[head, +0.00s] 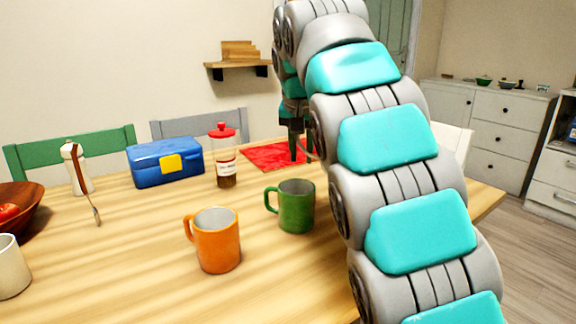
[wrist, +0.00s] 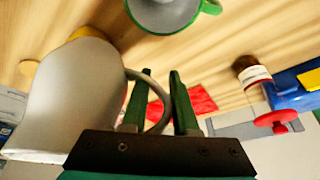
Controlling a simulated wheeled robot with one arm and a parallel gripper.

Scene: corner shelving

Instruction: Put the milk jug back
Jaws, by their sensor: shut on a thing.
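The milk jug (wrist: 70,95) is a large pale grey-white vessel, close up at the left of the wrist view. Its looped handle (wrist: 160,112) passes between the green fingers of my gripper (wrist: 160,76), which is shut on it. In the head view my gripper (head: 298,152) points down near the red mat (head: 262,154) at the table's far right part. There my arm hides the jug's body, and only a thin curve of what looks like its handle shows beside the fingers. I cannot tell how far the jug is from the tabletop.
A green mug (head: 297,208) and an orange mug (head: 218,246) stand on the wooden table nearer me. A red-lidded jar (head: 223,165), a blue box (head: 165,165), a pepper mill (head: 76,168) and a bowl (head: 22,215) stand further left. A white cabinet (head: 500,125) is beyond the table.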

